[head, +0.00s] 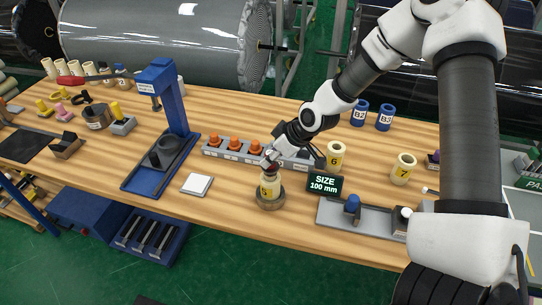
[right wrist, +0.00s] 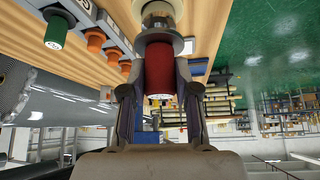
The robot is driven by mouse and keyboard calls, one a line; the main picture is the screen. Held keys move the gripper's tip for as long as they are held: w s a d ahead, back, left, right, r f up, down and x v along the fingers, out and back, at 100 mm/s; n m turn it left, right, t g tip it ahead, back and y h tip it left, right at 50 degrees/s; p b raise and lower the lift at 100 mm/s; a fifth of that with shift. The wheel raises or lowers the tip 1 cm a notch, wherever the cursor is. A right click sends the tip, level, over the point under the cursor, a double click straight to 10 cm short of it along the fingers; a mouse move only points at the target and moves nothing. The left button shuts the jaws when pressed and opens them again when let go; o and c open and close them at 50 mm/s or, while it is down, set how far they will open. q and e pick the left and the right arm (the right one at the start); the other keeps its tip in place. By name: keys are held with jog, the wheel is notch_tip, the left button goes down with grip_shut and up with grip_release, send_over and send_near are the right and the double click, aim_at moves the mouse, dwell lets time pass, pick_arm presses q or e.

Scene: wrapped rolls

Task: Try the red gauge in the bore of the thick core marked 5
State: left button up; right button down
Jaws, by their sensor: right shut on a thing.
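My right gripper (head: 270,162) is shut on the red gauge (right wrist: 158,70), holding it by its red handle. The gauge's metallic end points at a cream core (head: 270,186) standing upright on a round dark base. In the head view the gripper is directly above this core, and a little red shows at the core's top. The core's label is too small to read surely. I cannot tell how far the gauge's tip is in the bore. My left gripper is not in view.
A grey rack (head: 232,155) with several orange gauges stands behind the core. Core 6 (head: 335,155) and core 7 (head: 403,169) stand to the right. A display (head: 324,184) reads SIZE 100 mm. A white pad (head: 197,184) and a blue press (head: 165,90) are left.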

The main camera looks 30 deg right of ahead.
jog(key=shift+r, duration=0.15)
dwell(0.3)
jog(key=shift+r+p, duration=0.2)
jog(key=shift+p, duration=0.15)
jog(key=shift+d, duration=0.1)
dwell(0.4)
jog(key=shift+f, duration=0.35)
dwell(0.7)
jog(key=shift+s+f, duration=0.1)
dwell(1.5)
jog(key=shift+r+p, duration=0.6)
jog(key=shift+r, duration=0.15)
jog(key=shift+r+p, duration=1.25)
jog(key=shift+r, duration=0.05)
